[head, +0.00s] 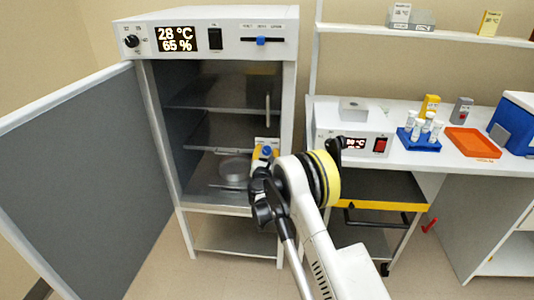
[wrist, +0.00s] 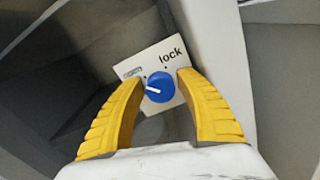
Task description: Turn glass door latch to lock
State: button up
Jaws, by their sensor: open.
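The glass door latch is a blue round knob (wrist: 159,87) on a white plate (wrist: 150,58) marked "lock" at its upper right; a smaller label at the upper left is blurred. The knob's white pointer points left, away from "lock". My gripper (wrist: 157,78) is open, its yellow fingers on either side of the knob; I cannot tell whether they touch it. In the head view the knob (head: 267,150) shows just above my gripper (head: 262,166), at the right side of the cabinet opening. The glass itself is hard to make out; a thin upright handle (head: 267,108) shows above the latch.
The cabinet (head: 290,100) has its grey outer door (head: 80,180) swung wide open to the left. Shelves and a round dish (head: 235,168) show inside. A bench (head: 400,165) at right holds a heater-like box (head: 350,143), a blue tube rack (head: 412,138) and an orange tray (head: 472,143).

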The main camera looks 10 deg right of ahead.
jog(key=c, duration=0.9)
jog(key=shift+m, duration=0.4)
jog(key=m, duration=0.8)
jog(key=shift+d, duration=0.1)
jog(key=m, duration=0.5)
jog(key=shift+f, duration=0.1)
jog(key=shift+m, duration=2)
